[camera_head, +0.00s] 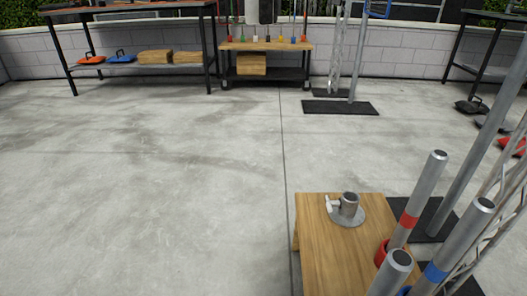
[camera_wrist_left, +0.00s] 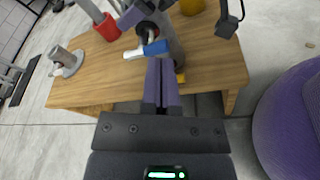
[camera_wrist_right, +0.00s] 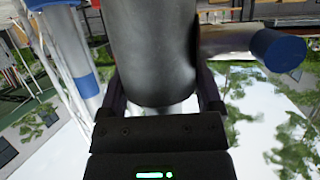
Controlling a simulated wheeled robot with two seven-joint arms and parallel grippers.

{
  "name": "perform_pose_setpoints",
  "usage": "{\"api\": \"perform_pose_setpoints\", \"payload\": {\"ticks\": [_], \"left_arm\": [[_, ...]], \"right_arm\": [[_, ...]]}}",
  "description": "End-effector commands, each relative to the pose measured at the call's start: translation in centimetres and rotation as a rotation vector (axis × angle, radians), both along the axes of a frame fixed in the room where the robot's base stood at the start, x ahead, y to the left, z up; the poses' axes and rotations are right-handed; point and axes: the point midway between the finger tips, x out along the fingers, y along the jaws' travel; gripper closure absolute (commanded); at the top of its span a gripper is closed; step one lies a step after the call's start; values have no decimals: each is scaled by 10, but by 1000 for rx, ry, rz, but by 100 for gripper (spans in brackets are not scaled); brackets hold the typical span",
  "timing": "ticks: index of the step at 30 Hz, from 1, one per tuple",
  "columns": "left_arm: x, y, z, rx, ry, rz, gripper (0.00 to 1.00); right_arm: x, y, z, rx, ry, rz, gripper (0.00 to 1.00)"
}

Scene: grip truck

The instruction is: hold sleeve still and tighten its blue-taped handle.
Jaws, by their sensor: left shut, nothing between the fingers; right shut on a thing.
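The sleeve (camera_wrist_right: 152,50) is a thick dark grey cylinder, and my right gripper (camera_wrist_right: 158,92) is shut on it, one finger on each side. Its handle (camera_wrist_right: 232,40) sticks out sideways and ends in blue tape (camera_wrist_right: 278,50). In the left wrist view the pale handle with blue tape (camera_wrist_left: 155,47) lies just ahead of the fingertips of my left gripper (camera_wrist_left: 162,62). That gripper is shut and empty; I cannot tell whether it touches the handle. The sleeve is only partly seen there. Neither gripper shows in the head view.
A wooden bench (camera_head: 335,250) carries a round metal base with a short tube and white handle (camera_head: 347,207). Upright metal tubes with red tape (camera_head: 408,218) and blue tape (camera_head: 436,272) crowd the lower right. Floor (camera_head: 150,190) to the left is clear.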

Motion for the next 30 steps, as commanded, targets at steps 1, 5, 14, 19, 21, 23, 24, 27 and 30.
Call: {"api": "perform_pose_setpoints", "payload": {"ticks": [1,5,14,19,21,23,24,27,30], "left_arm": [[0,7,-1,2,2,1,100],[0,17,0,-1,0,0,100],[0,18,1,-1,0,0,100],[0,17,0,-1,0,0,100],[0,17,0,-1,0,0,100],[0,17,0,-1,0,0,100],[0,17,0,-1,0,0,100],[0,17,0,-1,0,0,100],[0,17,1,-1,0,0,100]], "right_arm": [[0,0,0,0,0,0,100],[0,0,0,0,0,0,100],[0,0,0,0,0,0,100],[0,0,0,0,0,0,0],[0,0,0,0,0,0,0],[0,0,0,0,0,0,0],[-3,1,1,1,1,1,0],[-18,4,6,3,3,1,0],[-44,10,17,5,5,-1,0]]}}
